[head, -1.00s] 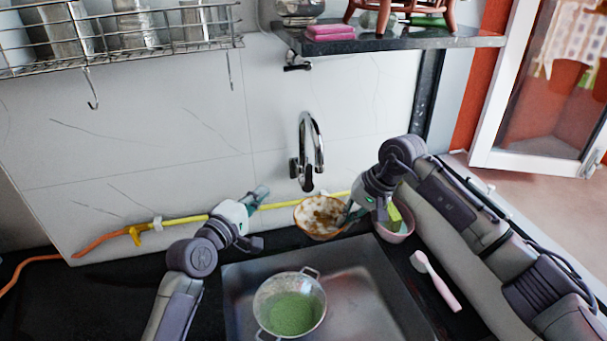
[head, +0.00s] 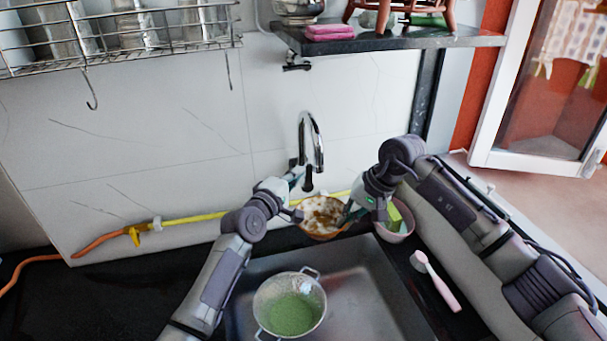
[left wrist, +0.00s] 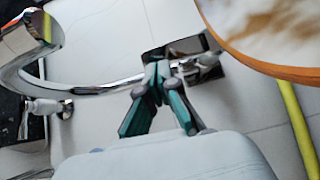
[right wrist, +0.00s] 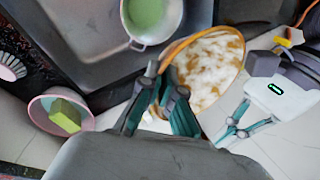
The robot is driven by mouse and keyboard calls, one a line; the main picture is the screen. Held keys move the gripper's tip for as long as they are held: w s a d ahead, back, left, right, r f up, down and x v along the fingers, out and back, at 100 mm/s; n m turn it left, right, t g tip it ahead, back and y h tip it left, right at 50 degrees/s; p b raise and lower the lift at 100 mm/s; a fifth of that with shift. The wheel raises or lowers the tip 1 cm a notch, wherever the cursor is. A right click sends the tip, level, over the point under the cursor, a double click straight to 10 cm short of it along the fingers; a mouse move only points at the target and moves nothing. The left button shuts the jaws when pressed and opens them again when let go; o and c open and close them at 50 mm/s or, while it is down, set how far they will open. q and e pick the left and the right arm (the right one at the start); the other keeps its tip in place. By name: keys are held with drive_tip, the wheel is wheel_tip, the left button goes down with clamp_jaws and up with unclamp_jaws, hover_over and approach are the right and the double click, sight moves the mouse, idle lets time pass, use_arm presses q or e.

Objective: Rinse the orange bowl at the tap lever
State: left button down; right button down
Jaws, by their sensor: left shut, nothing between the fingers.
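The orange bowl (head: 322,218), with white and brown patches inside, is below and slightly right of the tap spout (head: 319,155). My right gripper (head: 350,212) is shut on its rim. In the right wrist view, the fingertips (right wrist: 163,82) meet the bowl's (right wrist: 208,68) orange edge. My left gripper (head: 296,178) is shut and empty beside the tap base. In the left wrist view, its fingertips (left wrist: 160,72) are close to the chrome tap lever (left wrist: 198,66); I cannot tell whether they touch. The bowl's edge (left wrist: 265,62) shows at upper right there. No water stream is visible.
A strainer pot with green contents (head: 290,308) stands in the sink (head: 365,285). A pink bowl with a green sponge (head: 398,229) and a pink brush (head: 437,283) are at right. A yellow-orange hose (head: 185,221) runs along the wall. A shelf (head: 400,40) hangs above.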

use_arm(q)
drive_tip(key=shift+w+d+r, duration=0.15)
drive_tip(key=shift+d+r, duration=0.3)
drive_tip(key=shift+d, duration=0.4)
use_arm(e)
drive_tip(key=shift+a, duration=0.1)
use_arm(q)
drive_tip(key=shift+d, duration=0.25)
use_arm(e)
drive_tip(key=shift+d, duration=0.2)
use_arm(q)
drive_tip(key=shift+a+r, duration=0.15)
drive_tip(key=shift+a, duration=0.4)
use_arm(e)
drive_tip(key=shift+a, duration=0.15)
use_arm(q)
drive_tip(key=s+a+r, duration=0.3)
drive_tip(key=s+a, duration=0.4)
drive_tip(key=s, duration=0.1)
drive_tip(key=shift+s+a+r, duration=0.3)
drive_tip(key=shift+s, duration=0.1)
drive_tip(key=shift+f, duration=0.1)
